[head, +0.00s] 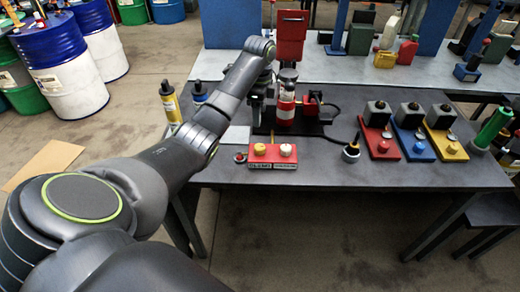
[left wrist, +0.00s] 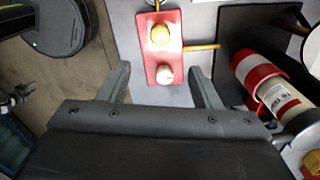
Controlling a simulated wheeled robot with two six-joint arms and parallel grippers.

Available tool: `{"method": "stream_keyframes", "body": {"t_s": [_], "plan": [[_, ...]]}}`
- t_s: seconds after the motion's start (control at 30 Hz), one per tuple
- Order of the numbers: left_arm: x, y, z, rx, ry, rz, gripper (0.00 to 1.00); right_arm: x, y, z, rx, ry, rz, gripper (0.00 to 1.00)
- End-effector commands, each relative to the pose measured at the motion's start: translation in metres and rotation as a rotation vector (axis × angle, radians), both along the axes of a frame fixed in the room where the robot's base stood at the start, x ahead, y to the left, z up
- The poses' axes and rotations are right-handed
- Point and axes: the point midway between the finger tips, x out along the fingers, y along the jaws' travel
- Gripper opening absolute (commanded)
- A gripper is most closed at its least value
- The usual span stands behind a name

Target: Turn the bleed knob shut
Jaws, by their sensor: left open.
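A red panel (head: 272,165) with two round knobs sits at the front edge of the dark table. Its yellow knob (head: 260,149) is on the left and its cream knob (head: 286,150) on the right; the labels are too small to tell which is the bleed knob. My left gripper (left wrist: 160,68) is open and empty. In the left wrist view the yellow knob (left wrist: 159,35) lies beyond the fingertips and the cream knob (left wrist: 165,74) appears between them, with no contact visible. In the head view my arm partly hides the gripper. My right gripper is out of view.
A red-and-white cylinder (head: 285,110) stands on a black base behind the panel. Red, blue and yellow blocks (head: 409,140) stand to the right. A small black round item (head: 351,152) lies between. Barrels (head: 60,70) stand on the floor at left. The table's front right is clear.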

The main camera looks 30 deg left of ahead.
Motion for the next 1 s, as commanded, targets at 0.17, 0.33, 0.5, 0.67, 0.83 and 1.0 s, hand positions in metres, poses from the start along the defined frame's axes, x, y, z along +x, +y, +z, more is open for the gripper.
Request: {"method": "stream_keyframes", "body": {"t_s": [0.17,0.33,0.5,0.67,0.83,1.0], "plan": [[0.000,0.000,-0.027,0.000,-0.001,0.000,0.57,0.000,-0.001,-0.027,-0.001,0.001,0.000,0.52],[0.000,0.000,-0.046,0.000,-0.001,0.001,0.57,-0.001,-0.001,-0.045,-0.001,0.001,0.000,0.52],[0.000,0.000,-0.064,0.000,-0.001,0.001,0.57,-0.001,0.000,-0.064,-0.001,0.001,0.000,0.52],[-0.001,-0.001,-0.094,-0.001,0.004,0.000,0.57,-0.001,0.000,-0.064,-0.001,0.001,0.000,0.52],[-0.001,-0.001,-0.122,-0.001,0.003,0.001,0.57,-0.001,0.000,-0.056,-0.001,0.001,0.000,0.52],[-0.001,0.000,-0.140,0.001,0.001,0.000,0.57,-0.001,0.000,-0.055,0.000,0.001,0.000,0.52]]}}
